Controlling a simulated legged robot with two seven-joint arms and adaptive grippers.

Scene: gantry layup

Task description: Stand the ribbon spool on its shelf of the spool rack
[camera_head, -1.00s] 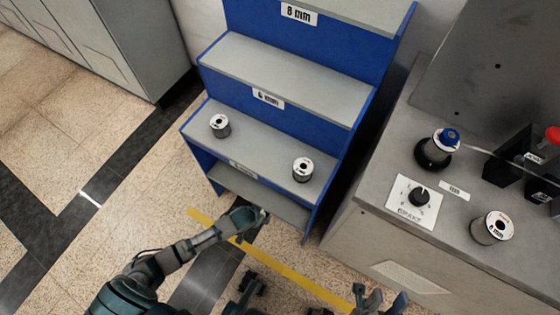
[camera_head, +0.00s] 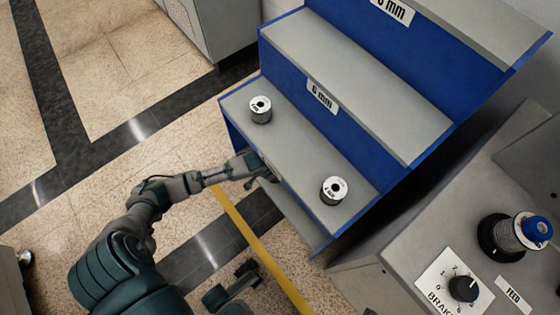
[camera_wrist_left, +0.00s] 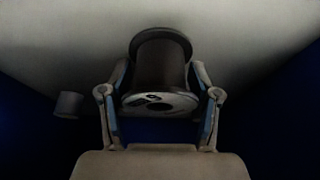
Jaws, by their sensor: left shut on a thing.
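My left gripper (camera_head: 266,170) reaches in at the front of the spool rack (camera_head: 408,118), by the front edge of the shelf that carries two spools. In the left wrist view its two fingers (camera_wrist_left: 160,108) are shut on a ribbon spool (camera_wrist_left: 160,66), one on each side. The spool's labelled end faces the camera, and its far flange points at a grey shelf surface (camera_wrist_left: 235,35). I cannot tell whether it touches the shelf. The held spool is hidden in the head view.
Two spools stand on the shelf, one at left (camera_head: 260,109) and one at right (camera_head: 333,190). Another spool (camera_wrist_left: 68,104) shows beside the held one in the wrist view. A machine bench (camera_head: 400,262) with a brake knob (camera_head: 463,288) stands at right.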

